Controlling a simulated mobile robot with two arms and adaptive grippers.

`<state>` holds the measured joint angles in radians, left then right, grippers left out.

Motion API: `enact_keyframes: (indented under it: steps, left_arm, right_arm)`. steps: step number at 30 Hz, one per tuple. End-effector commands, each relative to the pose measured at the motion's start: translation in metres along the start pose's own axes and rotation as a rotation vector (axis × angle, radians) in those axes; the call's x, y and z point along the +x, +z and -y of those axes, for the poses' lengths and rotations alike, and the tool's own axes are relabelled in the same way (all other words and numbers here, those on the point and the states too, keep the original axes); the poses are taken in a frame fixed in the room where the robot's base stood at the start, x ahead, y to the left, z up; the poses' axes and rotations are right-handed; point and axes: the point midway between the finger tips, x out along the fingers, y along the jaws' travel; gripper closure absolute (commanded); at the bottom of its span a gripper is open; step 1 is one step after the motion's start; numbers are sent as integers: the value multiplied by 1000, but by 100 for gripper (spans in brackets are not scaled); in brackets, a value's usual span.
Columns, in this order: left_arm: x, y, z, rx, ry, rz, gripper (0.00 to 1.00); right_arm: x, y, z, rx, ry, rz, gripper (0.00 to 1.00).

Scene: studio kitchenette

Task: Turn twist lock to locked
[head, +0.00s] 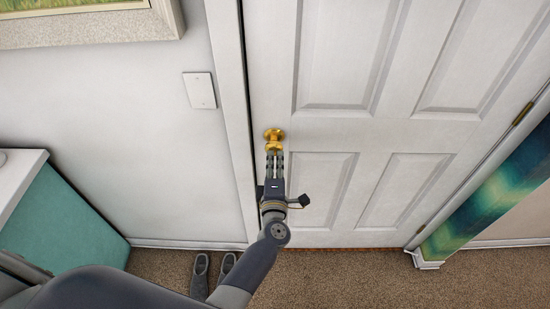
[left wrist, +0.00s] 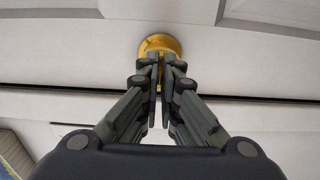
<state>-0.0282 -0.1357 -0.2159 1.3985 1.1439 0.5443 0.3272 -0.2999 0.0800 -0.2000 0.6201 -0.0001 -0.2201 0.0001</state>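The white door (head: 430,130) carries a round brass knob (head: 273,146) on a brass plate near its left edge. In the left wrist view the brass knob (left wrist: 160,44) is straight ahead, partly covered by my fingers. My left gripper (head: 274,156) reaches up to the front of the knob. In the left wrist view my left gripper (left wrist: 161,66) has its fingers close together with a narrow gap, brass showing between and behind the tips. The twist lock itself is hidden by the fingers, so its position and any grip on it cannot be told. My right gripper is out of view.
The door looks closed against its frame (head: 232,80). A light switch (head: 200,90) is on the wall to the left. A teal cabinet (head: 65,215) stands at the left. Dark shoes (head: 200,270) lie on the carpet below. A teal hanging (head: 495,195) is at the right.

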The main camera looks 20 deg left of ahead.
Motion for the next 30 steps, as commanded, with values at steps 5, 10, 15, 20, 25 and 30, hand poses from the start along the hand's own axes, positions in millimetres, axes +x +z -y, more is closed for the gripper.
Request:
enact_keyframes:
  steps: [5,10,15,20,25,30]
  left_arm:
    - [-1,0,2,12,-3,1,100]
    - [-1,0,2,12,-4,1,100]
    - [-1,0,2,11,-4,2,85]
    - [-1,0,1,11,-2,1,76]
    - [0,0,1,10,-1,1,76]
    - [-10,0,2,10,-3,1,76]
  right_arm:
    - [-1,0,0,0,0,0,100]
    - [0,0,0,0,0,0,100]
    - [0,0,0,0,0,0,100]
    - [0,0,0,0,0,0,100]
    - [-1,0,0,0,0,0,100]
    - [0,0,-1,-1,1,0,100]
